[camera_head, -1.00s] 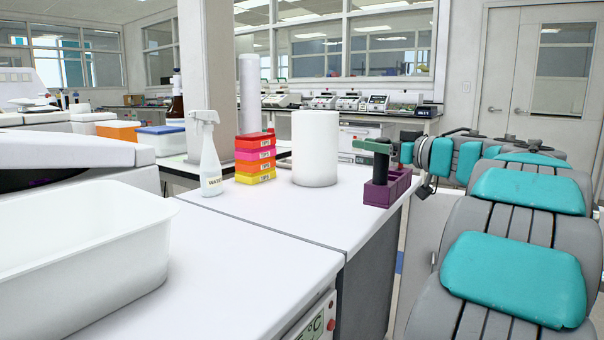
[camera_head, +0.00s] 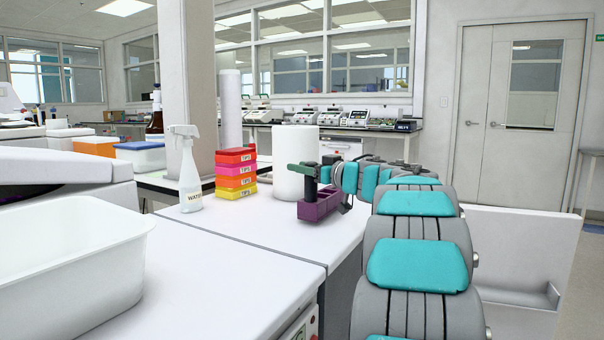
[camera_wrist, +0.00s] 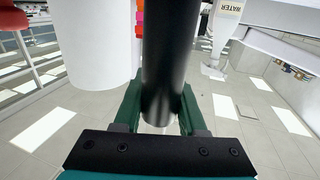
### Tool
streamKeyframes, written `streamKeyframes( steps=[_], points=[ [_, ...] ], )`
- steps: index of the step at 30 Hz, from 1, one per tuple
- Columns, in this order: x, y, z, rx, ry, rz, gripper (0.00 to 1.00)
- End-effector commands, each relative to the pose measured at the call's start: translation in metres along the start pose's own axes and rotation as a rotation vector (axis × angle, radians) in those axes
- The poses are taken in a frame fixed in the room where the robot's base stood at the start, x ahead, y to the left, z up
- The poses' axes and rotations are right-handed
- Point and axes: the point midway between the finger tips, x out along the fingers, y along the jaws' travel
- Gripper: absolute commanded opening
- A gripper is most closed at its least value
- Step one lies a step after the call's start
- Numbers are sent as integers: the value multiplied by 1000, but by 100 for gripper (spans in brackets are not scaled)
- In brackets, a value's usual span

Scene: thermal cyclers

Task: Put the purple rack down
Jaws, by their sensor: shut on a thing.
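The purple rack (camera_head: 322,205) shows in the head view at the bench's right side, just in front of the white cylinder's lower right. A black upright cylinder (camera_head: 310,186) rises from its left end. My gripper (camera_head: 302,172), with dark green fingers, is shut on this black cylinder near its top. In the wrist view the black cylinder (camera_wrist: 170,60) stands between the green fingers (camera_wrist: 158,112). The rack body cannot be made out there. I cannot tell whether the rack's underside touches the bench.
The white bench top (camera_head: 250,235) is clear in front of the rack. A white cylinder (camera_head: 295,160) stands close behind it. Stacked coloured tip boxes (camera_head: 236,172) and a water spray bottle (camera_head: 188,170) stand further left. A white tub (camera_head: 60,260) is at front left.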

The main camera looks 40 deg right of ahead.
Motion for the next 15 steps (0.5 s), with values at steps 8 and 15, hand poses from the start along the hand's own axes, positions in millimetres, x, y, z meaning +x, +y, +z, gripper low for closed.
streamKeyframes(
  steps=[8, 15],
  points=[
    [0, -1, 7, -2, 0, -1, 0],
    [0, -1, 10, -3, 0, -2, 45]
  ],
)
